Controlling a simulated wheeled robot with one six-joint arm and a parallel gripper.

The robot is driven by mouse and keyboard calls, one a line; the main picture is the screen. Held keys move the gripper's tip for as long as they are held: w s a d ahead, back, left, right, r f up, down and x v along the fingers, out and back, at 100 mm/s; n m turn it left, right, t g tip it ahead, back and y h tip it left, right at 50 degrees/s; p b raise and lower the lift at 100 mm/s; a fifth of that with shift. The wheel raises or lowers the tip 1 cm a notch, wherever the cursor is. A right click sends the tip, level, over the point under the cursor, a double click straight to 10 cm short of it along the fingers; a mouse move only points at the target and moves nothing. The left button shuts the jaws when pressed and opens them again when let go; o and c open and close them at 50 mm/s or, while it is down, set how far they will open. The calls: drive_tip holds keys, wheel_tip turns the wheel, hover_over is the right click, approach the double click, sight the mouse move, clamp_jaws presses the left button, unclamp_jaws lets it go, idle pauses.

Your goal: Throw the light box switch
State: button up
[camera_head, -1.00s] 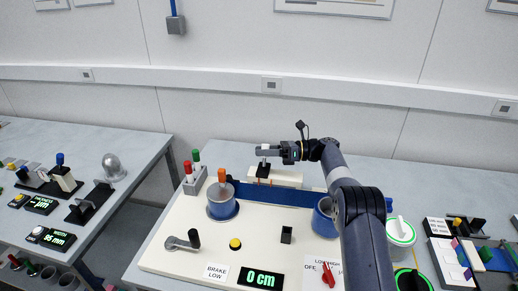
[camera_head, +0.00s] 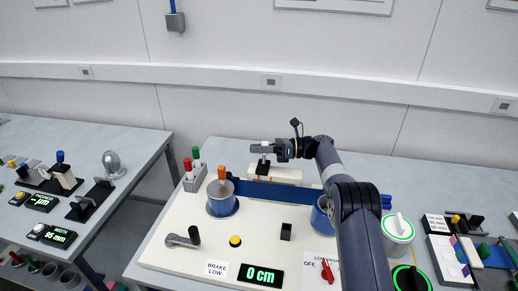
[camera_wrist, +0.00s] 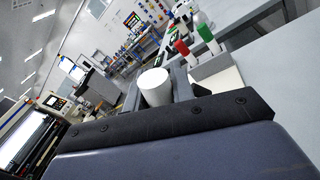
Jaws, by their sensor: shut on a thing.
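The light box (camera_head: 288,177) is a low white box at the back of the cream panel, behind the blue strip. A dark switch piece (camera_head: 263,163) stands up from it, below my fingers. My gripper (camera_head: 262,148) is level above the light box and points left. It is shut on a white round knob (camera_wrist: 154,87), which shows between the fingers in the wrist view. The knob appears to be the top of the switch; the join is too small to see clearly.
Blue reels with an orange-handled post (camera_head: 222,198) and a crank (camera_head: 182,239) are on the cream panel (camera_head: 190,264). Red and green handles (camera_head: 192,167) stand left of the light box. A wall stands behind.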

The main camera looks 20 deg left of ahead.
clamp_jaws()
drive_tip(key=s+n+b, duration=0.1)
drive_tip(key=n+b, duration=0.1)
drive_tip(key=s+n+h+b, duration=0.1)
drive_tip(key=n+b, duration=0.1)
drive_tip(key=shift+s+d+n+t, duration=0.1)
drive_tip(key=shift+s+n+t, duration=0.2)
drive_tip(key=shift+s+n, duration=0.1)
drive_tip(key=shift+s+f+n+t+h+b, duration=0.15)
drive_tip(key=shift+s+n+t+b, duration=0.35)
drive_tip(key=shift+n+b, duration=0.55)
drive_tip(key=shift+s+f+n+t+h+b, duration=0.1)
drive_tip(key=shift+s+n+t+h+b, duration=0.1)
drive_tip(key=shift+s+n+b, duration=0.65)
drive_tip(key=shift+w+n, duration=0.1)
drive_tip(key=shift+n, duration=0.2)
drive_tip(key=o, duration=1)
unclamp_jaws()
drive_tip(key=shift+c, duration=0.2)
drive_tip(key=shift+d, duration=0.1)
drive_tip(key=b+v, duration=0.1)
drive_tip(key=v, duration=0.9)
drive_tip(key=shift+w+d, duration=0.15)
drive_tip(key=shift+d, duration=0.2)
drive_tip(key=shift+a, duration=0.1)
